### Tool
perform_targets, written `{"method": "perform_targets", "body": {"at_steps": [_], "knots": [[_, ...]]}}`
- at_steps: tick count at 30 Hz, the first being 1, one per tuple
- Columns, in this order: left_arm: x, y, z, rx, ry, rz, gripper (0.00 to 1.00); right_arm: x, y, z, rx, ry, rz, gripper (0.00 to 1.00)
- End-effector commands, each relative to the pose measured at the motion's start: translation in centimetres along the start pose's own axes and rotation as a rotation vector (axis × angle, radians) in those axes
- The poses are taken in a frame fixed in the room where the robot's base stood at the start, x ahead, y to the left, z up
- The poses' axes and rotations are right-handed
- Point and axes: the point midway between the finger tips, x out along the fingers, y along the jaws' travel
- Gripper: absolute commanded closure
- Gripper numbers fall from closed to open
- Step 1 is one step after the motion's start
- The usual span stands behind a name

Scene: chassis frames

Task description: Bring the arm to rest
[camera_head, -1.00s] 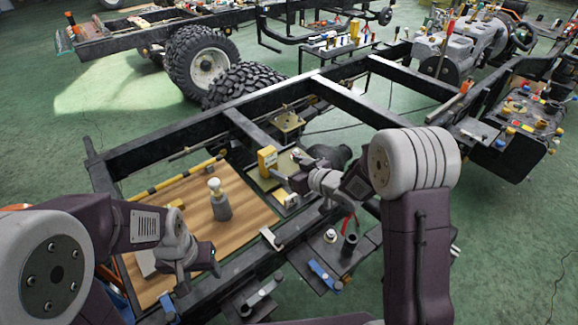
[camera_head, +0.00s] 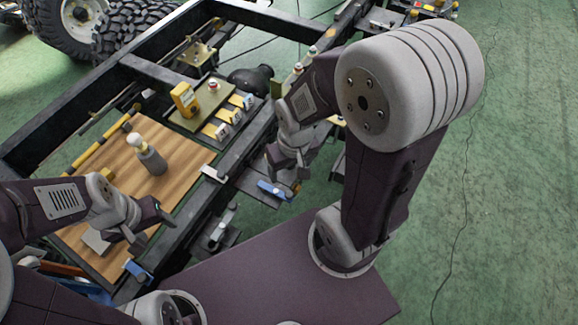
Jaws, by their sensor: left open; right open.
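My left gripper (camera_head: 150,228) is open and empty over the front right part of the wooden board (camera_head: 118,198). Its fingers are apart above the board's edge by the black frame rail. My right gripper (camera_head: 285,172) hangs from my raised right arm at the right side of the chassis frame (camera_head: 190,215). It is open, with nothing visible between its fingers, close to a blue-handled clamp (camera_head: 275,190). I cannot tell whether it touches the clamp.
A grey cylinder with a cream top (camera_head: 153,161) stands on the board. A yellow box (camera_head: 185,99) stands on a plate beyond it, beside several small white-and-yellow parts (camera_head: 221,131). Large tyres (camera_head: 130,30) stand at the back left. Green floor is open at right.

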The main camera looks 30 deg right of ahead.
Motion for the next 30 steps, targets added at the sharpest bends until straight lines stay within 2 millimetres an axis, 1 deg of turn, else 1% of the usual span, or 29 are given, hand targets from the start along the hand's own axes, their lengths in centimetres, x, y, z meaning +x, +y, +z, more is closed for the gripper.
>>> {"method": "perform_targets", "body": {"at_steps": [5, 8, 11, 14, 15, 18, 19, 21, 25, 30], "knots": [[0.0, 0.0, 0.0, 0.000, 0.000, 0.000, 0.42, 0.0, 0.0, 0.0, 0.000, 0.000, 0.000, 0.26], [-0.8, 0.0, -0.1, 0.000, 0.000, 0.000, 0.42, -0.8, 0.0, -0.2, 0.000, 0.001, 0.001, 0.26], [-3.5, 0.1, -0.3, 0.000, 0.000, 0.000, 0.42, -3.5, -0.1, -0.5, -0.001, 0.001, 0.001, 0.26], [-7.7, 0.1, -0.8, 0.000, 0.000, 0.000, 0.42, -7.6, -0.1, -0.9, -0.001, 0.002, 0.001, 0.26], [-9.5, 0.2, -1.0, 0.000, 0.000, 0.000, 0.42, -9.4, -0.2, -1.1, -0.001, 0.002, 0.001, 0.26], [-13.5, 0.3, -1.4, 0.000, 0.001, 0.000, 0.42, -13.5, -0.3, -1.5, -0.001, 0.002, 0.001, 0.26], [-14.2, 0.3, -1.5, 0.000, 0.001, 0.000, 0.42, -14.2, -0.3, -1.6, -0.001, 0.002, 0.001, 0.26], [-14.9, 0.3, -1.6, 0.000, 0.001, 0.000, 0.42, -14.8, -0.3, -1.6, -0.001, 0.003, 0.001, 0.26], [-14.0, 0.3, -1.4, 0.000, 0.000, 0.000, 0.42, -14.0, -0.3, -1.5, -0.001, 0.002, 0.001, 0.26], [-13.9, 0.3, -1.4, 0.000, 0.000, 0.000, 0.42, -13.9, -0.3, -1.5, -0.001, 0.002, 0.001, 0.26]]}}
